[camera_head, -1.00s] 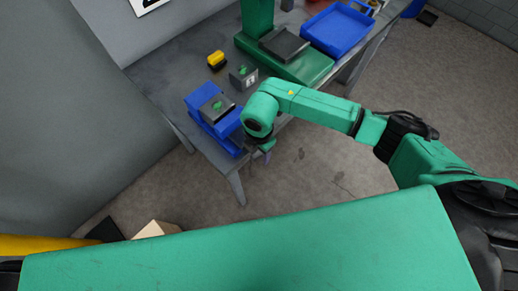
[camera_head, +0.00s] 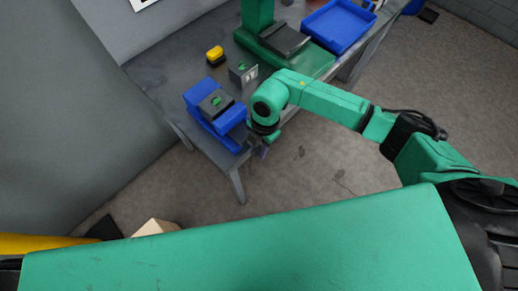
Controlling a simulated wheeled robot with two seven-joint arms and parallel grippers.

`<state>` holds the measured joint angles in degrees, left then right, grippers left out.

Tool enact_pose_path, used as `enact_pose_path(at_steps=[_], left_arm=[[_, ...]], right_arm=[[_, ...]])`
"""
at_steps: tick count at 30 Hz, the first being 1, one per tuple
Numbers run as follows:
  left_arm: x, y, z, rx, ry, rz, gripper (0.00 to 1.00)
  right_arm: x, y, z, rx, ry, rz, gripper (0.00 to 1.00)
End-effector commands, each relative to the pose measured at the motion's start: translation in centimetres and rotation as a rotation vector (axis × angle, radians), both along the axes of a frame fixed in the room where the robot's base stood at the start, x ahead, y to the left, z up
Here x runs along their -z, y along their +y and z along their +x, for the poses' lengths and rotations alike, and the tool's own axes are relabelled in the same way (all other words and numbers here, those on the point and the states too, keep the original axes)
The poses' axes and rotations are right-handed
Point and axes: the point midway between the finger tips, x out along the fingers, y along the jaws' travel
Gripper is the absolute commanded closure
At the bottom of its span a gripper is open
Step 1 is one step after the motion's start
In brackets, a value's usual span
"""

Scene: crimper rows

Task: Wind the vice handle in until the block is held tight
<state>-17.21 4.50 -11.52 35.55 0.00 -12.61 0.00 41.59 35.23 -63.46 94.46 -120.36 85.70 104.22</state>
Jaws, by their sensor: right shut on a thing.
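The blue vice (camera_head: 203,122) stands on the near corner of the grey table. A dark grey block (camera_head: 222,110) with a green mark on top sits between its jaws; whether the jaws press on it cannot be told. My right gripper (camera_head: 259,147) is at the right end of the vice, just past the table edge, pointing down. It is shut on the vice handle, which is mostly hidden by the gripper and wrist. My left gripper is out of view.
A dark block with a green mark (camera_head: 240,73) and a yellow-and-black object (camera_head: 215,54) stand behind the vice. A green machine (camera_head: 318,65) and a blue tray (camera_head: 338,27) are further back. Open floor lies right of the table.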

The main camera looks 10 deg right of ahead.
Motion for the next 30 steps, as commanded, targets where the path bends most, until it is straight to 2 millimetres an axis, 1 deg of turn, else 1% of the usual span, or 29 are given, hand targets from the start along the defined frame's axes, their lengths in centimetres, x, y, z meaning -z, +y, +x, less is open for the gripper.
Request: enact_pose_path(at_steps=[1, 20, 30], left_arm=[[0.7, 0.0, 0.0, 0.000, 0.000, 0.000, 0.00], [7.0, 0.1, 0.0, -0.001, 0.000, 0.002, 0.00], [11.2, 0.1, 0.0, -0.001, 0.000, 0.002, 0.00]], right_arm=[[0.3, -0.1, 0.2, 0.005, 0.016, 0.026, 1.00], [0.4, -0.7, 0.7, 0.006, 0.353, 0.496, 1.00], [0.6, -1.0, 0.9, 0.004, 0.544, 0.760, 1.00]])
